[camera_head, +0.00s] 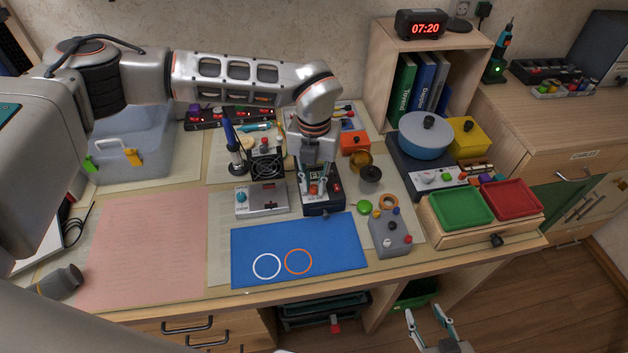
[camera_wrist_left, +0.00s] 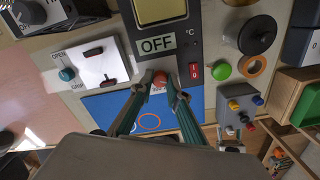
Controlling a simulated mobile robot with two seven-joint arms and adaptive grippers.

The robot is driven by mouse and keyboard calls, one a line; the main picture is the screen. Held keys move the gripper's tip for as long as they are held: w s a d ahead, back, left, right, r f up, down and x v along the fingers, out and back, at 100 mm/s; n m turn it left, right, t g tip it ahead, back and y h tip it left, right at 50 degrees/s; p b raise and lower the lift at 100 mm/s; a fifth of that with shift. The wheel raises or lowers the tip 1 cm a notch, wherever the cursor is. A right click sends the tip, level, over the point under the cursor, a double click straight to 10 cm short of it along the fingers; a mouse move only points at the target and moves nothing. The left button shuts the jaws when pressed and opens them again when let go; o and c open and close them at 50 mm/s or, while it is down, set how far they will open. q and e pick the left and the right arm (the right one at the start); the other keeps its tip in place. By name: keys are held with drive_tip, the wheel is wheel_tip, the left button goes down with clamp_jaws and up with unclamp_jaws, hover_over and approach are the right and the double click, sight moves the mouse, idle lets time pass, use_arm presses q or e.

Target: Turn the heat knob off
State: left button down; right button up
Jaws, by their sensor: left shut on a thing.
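The heat knob (camera_wrist_left: 159,84) is a small red knob on the front of a dark station, just below an "OFF" label (camera_wrist_left: 157,44). My left gripper (camera_wrist_left: 160,88) is shut on it, one teal fingertip on each side. The fingers cover part of the knob, and I cannot tell which way it points. In the head view the left gripper (camera_head: 316,188) reaches down from above to the dark station (camera_head: 323,206), hiding most of its front. My right gripper (camera_head: 428,318) is at the bottom edge, fingers apart and empty.
A red rocker switch (camera_wrist_left: 194,71) sits right of the knob. A white switch box (camera_head: 262,199) stands to the left, a grey button box (camera_head: 389,236) to the right. A blue mat (camera_head: 335,248) lies in front, clear. A fan and a soldering iron (camera_head: 234,150) stand behind left.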

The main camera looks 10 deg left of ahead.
sight(314, 187)
use_arm(q)
drive_tip(key=shift+n, duration=0.9)
drive_tip(key=c, duration=1.9)
unclamp_jaws()
wheel_tip(314, 187, up, 12)
drive_tip(key=shift+r, duration=0.1)
